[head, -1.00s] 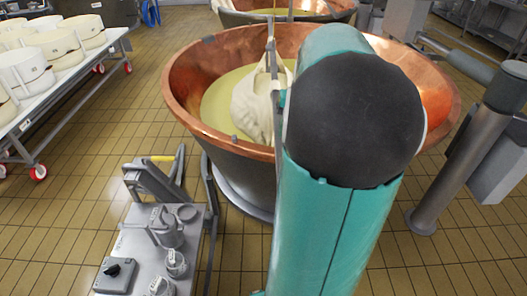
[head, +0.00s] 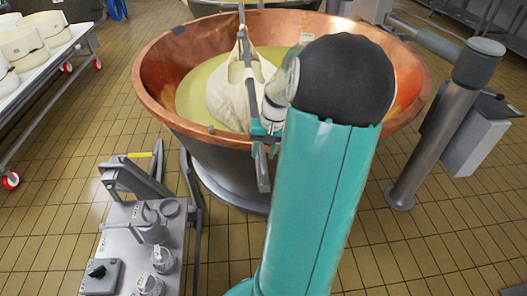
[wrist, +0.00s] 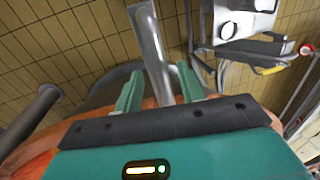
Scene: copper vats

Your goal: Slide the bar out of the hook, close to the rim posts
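A long grey metal bar (head: 263,175) lies over the copper vat (head: 160,60), its near end sticking out past the near rim. A white cloth bundle (head: 232,102) hangs from it in the yellow liquid. My gripper (head: 266,133) is at the near part of the bar, over the near rim. In the wrist view, its two teal fingers (wrist: 159,86) stand on either side of the bar (wrist: 150,45), with narrow gaps showing. I cannot make out the hook.
A grey column (head: 440,125) stands right of the vat. A table with white moulds (head: 25,43) is at upper left.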

